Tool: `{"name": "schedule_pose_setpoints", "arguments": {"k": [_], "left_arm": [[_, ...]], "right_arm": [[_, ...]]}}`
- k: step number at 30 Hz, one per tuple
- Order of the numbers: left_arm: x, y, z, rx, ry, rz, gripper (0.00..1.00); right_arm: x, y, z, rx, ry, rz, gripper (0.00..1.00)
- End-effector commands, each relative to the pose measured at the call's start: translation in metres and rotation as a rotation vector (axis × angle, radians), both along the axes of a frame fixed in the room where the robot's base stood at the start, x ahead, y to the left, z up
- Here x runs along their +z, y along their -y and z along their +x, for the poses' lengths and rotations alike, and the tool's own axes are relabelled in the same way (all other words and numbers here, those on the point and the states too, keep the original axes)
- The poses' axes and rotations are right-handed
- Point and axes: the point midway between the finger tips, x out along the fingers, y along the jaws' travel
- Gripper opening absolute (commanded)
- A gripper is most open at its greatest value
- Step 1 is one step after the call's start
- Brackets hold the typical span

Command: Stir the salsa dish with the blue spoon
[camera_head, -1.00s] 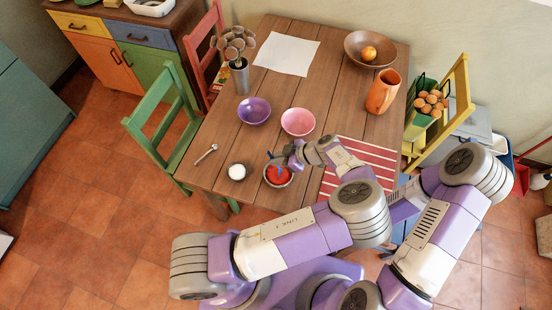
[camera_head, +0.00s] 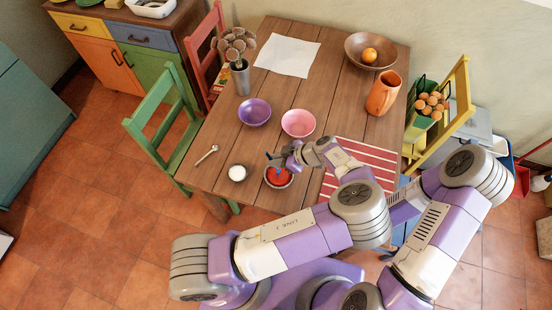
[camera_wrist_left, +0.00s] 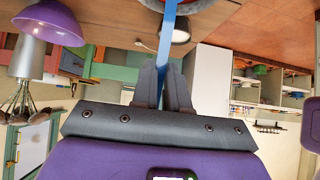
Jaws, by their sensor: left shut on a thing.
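The salsa dish (camera_head: 287,184), a small bowl with red salsa, stands near the table's front edge in the head view. My left gripper (camera_head: 282,156) is over its far side, shut on the blue spoon (camera_head: 280,168), whose lower end reaches down into the red salsa. In the left wrist view the gripper's fingers (camera_wrist_left: 165,75) pinch the blue spoon handle (camera_wrist_left: 169,35), which runs up to the dish (camera_wrist_left: 152,4) at the top edge. How deep the spoon tip sits is hidden. My right gripper is not in view.
A striped mat (camera_head: 375,160) lies to the right; an orange jug (camera_head: 383,93) stands farther back.

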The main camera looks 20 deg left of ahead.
Motion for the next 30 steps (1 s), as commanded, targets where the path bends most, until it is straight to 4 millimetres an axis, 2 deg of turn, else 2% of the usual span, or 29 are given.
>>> {"name": "schedule_pose_setpoints", "arguments": {"k": [12,30], "left_arm": [[0.003,-0.001,0.000,0.000,0.000,0.000,0.00],[0.046,-0.016,0.001,0.000,0.000,0.000,0.00]], "right_arm": [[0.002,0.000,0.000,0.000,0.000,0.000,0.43],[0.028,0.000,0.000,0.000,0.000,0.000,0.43]]}}
